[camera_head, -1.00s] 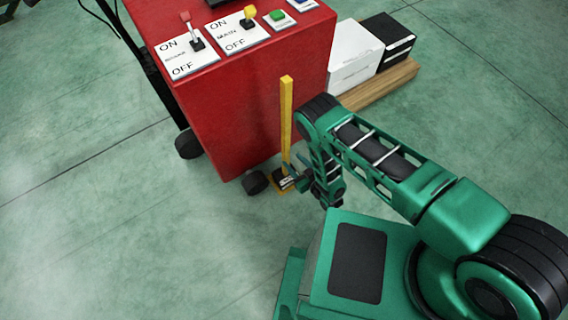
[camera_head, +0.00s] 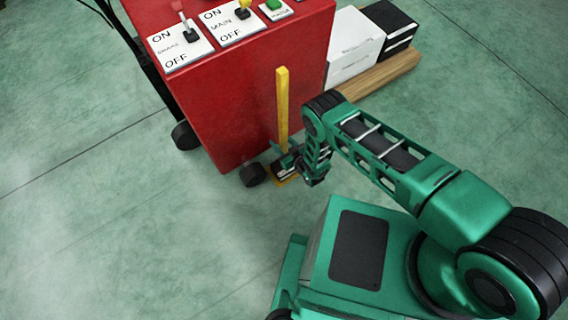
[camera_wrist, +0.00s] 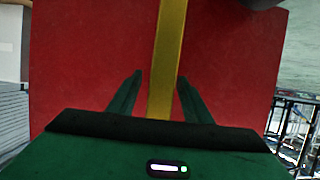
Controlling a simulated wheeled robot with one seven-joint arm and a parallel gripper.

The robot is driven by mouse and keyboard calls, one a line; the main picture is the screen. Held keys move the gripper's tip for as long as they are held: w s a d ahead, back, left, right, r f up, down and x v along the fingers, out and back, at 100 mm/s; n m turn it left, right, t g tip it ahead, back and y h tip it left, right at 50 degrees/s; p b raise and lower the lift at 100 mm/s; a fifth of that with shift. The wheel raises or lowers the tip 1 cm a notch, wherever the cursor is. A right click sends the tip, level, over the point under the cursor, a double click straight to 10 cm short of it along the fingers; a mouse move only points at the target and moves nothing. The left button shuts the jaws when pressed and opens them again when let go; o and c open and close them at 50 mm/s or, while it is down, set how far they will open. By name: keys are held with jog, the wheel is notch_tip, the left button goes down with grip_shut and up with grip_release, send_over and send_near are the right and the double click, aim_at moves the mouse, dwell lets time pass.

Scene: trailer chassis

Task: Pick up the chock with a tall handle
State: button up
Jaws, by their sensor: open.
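The chock's tall yellow handle (camera_head: 282,108) stands upright in front of the red cabinet. Its low yellow and black base (camera_head: 284,172) is on the floor beside a black wheel, partly hidden by my gripper. My gripper (camera_head: 287,158) is low at the handle's lower part. In the wrist view, the handle (camera_wrist: 168,60) runs down between the two green fingers of my gripper (camera_wrist: 160,90). The fingers are open, with a gap on each side of the handle. The handle's lower end is hidden behind the gripper body.
The red cabinet (camera_head: 230,95) with ON/OFF switch panels stands close behind the handle. Its black wheels (camera_head: 252,174) rest on the floor. White (camera_head: 353,45) and black boxes (camera_head: 392,25) stand on a wooden pallet (camera_head: 378,75) at right. The floor at left is clear.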

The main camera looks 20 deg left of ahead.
jog(key=shift+w+a+f, duration=0.25)
jog(key=shift+w+a, duration=0.15)
jog(key=shift+a, duration=0.05)
grip_shut()
jog(key=shift+w+r, duration=0.1)
dwell(1.0)
